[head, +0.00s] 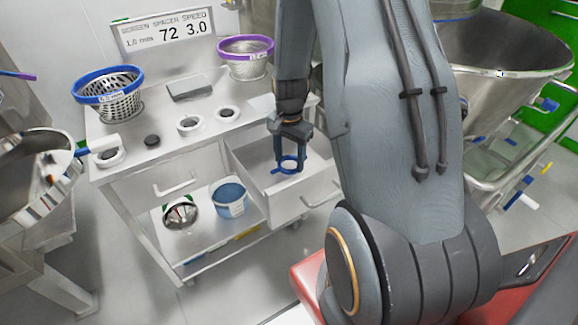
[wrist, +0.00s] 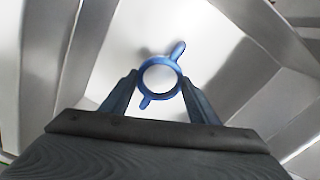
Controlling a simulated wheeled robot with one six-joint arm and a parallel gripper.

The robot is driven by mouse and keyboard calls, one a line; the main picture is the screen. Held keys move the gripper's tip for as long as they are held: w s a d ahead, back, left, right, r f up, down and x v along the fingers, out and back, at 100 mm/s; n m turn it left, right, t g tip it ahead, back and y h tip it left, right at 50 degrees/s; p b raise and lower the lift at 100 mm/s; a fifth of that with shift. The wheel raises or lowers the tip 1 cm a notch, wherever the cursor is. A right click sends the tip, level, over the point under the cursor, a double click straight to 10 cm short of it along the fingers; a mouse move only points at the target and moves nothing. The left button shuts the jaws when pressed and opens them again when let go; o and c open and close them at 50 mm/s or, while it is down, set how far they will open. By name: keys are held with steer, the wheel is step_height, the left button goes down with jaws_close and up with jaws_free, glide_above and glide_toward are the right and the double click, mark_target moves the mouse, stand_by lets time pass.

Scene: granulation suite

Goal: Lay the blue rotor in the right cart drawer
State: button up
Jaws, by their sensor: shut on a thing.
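The blue rotor (head: 288,165) is a ring with two short arms. My gripper (head: 290,160) is shut on it, inside the open right cart drawer (head: 312,196). In the wrist view the rotor (wrist: 178,72) sits between the two fingertips (wrist: 160,80), with one arm pointing up right and one down left. The drawer's pale floor (wrist: 215,45) shows around it. I cannot tell whether the rotor touches the floor.
The cart top (head: 165,140) carries a blue-rimmed basket (head: 108,95), a purple-rimmed basket (head: 245,58), several white rings and a grey block (head: 191,88). A blue tub (head: 230,199) stands on the lower shelf. Metal vessels flank the cart. The drawer walls are close around my gripper.

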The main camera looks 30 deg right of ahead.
mark_target(289, 167)
steer(key=shift+f, duration=1.75)
steer(key=shift+f, duration=0.15)
steer(key=o, duration=1.3)
step_height(289, 167, up, 11)
steer(key=s+a+r+n, duration=0.2)
steer(key=s+a+n, duration=0.2)
steer(key=s+a, duration=0.1)
steer(key=s+a+r+n, duration=0.3)
steer(key=s+a+n, duration=0.1)
steer(key=s+a, duration=0.1)
steer(key=s+a+r+n+b, duration=0.1)
steer(key=s+a+r+n, duration=0.2)
steer(key=s+a+n, duration=0.2)
steer(key=shift+s+a+r, duration=0.15)
steer(key=shift+r, duration=0.05)
